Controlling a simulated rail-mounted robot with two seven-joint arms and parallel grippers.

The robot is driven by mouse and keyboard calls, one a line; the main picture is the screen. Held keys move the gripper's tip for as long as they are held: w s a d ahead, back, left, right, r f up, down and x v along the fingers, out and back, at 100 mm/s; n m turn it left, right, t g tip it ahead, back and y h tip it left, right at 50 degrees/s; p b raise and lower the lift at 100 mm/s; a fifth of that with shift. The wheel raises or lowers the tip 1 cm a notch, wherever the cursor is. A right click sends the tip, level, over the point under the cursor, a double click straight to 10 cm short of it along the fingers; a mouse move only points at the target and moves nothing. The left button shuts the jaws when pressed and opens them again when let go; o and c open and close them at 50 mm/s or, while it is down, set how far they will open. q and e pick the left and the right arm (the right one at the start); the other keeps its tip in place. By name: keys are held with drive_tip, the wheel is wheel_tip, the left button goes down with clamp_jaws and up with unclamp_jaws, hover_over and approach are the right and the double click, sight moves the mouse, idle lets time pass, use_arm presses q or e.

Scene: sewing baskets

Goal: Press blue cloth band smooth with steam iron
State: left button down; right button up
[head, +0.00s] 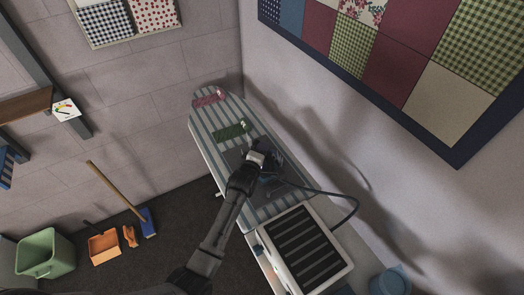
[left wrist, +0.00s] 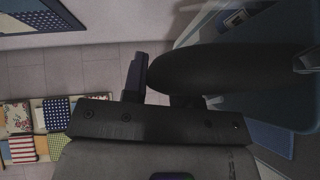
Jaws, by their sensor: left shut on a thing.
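My left gripper (head: 262,167) is over the middle of the striped ironing board (head: 203,125) in the head view. It is shut on the steam iron (head: 274,163), which is mostly hidden behind the gripper. In the left wrist view the dark iron handle (left wrist: 225,70) lies at my gripper's fingers (left wrist: 140,75), with the blue-grey iron body (left wrist: 290,90) beyond it. A red band (head: 208,99) and a green band (head: 231,131) lie farther up the board. I cannot make out the blue cloth band; the iron and my arm cover that area. My right gripper is not in view.
A white-framed dark slatted rest (head: 303,249) is at the board's near end, with a cable (head: 345,213) looping beside it. The wall with a patchwork quilt (head: 395,55) runs along the right. A green bin (head: 46,252), orange dustpan (head: 104,246) and broom (head: 147,222) are at lower left.

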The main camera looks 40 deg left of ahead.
use_arm(q)
drive_tip(key=shift+f, duration=0.1)
idle(0.6)
drive_tip(key=shift+f, duration=0.15)
idle(0.3)
drive_tip(key=shift+f, duration=0.2)
idle(2.1)
drive_tip(key=shift+r, duration=0.15)
drive_tip(key=shift+r+p, duration=0.6)
drive_tip(key=shift+r, duration=0.2)
wheel_tip(320, 180, up, 2)
drive_tip(key=shift+w+r+p, duration=0.1)
drive_tip(key=shift+r+p, duration=0.1)
drive_tip(key=shift+p, duration=0.8)
wheel_tip(320, 180, up, 3)
drive_tip(key=p, duration=0.3)
drive_tip(key=shift+r, duration=0.15)
